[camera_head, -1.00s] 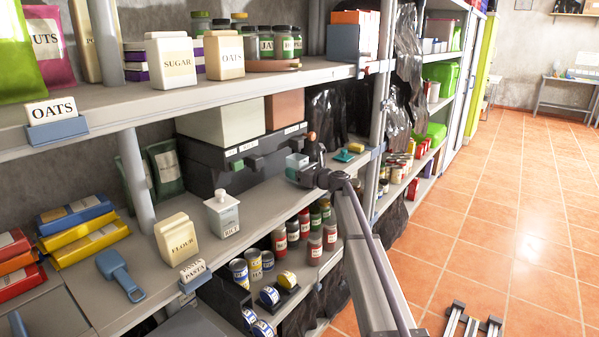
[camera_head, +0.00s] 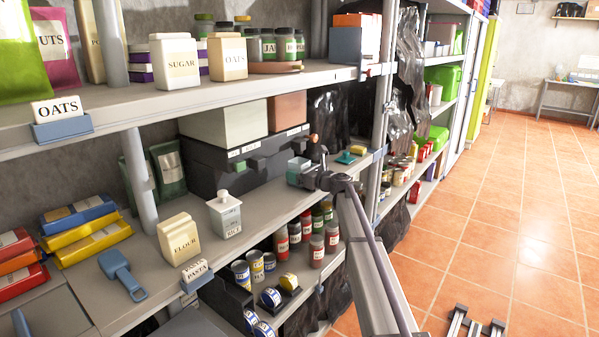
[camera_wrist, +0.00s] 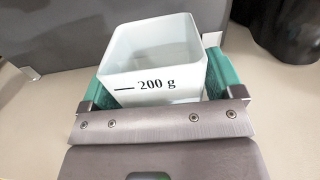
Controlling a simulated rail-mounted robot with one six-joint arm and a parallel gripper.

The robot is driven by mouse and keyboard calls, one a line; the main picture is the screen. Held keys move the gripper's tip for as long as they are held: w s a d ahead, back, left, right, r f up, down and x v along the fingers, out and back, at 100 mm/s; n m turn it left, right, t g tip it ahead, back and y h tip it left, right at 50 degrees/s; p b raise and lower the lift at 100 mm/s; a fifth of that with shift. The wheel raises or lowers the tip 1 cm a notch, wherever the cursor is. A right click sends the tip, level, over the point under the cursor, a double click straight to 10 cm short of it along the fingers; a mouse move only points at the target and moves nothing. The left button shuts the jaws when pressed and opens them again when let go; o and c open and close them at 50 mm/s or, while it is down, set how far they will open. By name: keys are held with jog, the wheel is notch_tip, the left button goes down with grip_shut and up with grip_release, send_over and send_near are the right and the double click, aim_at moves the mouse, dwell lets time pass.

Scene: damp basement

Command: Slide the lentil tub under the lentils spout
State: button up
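The tub, pale and open-topped with a "200 g" line on its front, stands between my fingers in the wrist view (camera_wrist: 150,72). It looks empty inside. My gripper (camera_wrist: 160,92) has green pads against both of its sides and appears shut on it. In the head view, my gripper (camera_head: 300,178) is at the middle shelf, and the tub shows small and pale teal (camera_head: 298,163) below the dark dispenser unit (camera_head: 215,168). The unit has small labels, too small to read, and dark spout parts (camera_head: 268,151). I cannot tell which spout is for lentils.
A yellow block and a teal item (camera_head: 346,157) lie to the right, near the shelf post (camera_head: 384,110). Cans and jars fill the shelf below.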

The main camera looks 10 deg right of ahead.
jog(key=shift+o, duration=0.5)
jog(key=shift+s+f, duration=0.25)
jog(key=shift+s, duration=0.3)
jog(key=v, duration=1)
jog(key=s+a+f+n+g+h, duration=0.1)
jog(key=s+f+n+g+h, duration=0.3)
jog(key=s+n, duration=0.6)
jog(key=s+a+f+n+g+h, duration=0.1)
jog(key=s+f+n+g+h, duration=0.45)
jog(key=s, duration=0.85)
jog(key=s+f+n+g+h, duration=0.1)
jog(key=s+f+n+g, duration=0.2)
jog(key=s+f+n, duration=0.65)
jog(key=s+r+n+h, duration=0.2)
jog(key=s+h, duration=0.1)
jog(key=s, duration=1.1)
notch_tip(320, 180, up, 13)
jog(key=w+p, duration=0.1)
jog(key=p, duration=1.2)
jog(key=shift+w+a+f+y, duration=0.2)
jog(key=shift+w+a+y, duration=0.15)
jog(key=shift+w+a, duration=0.05)
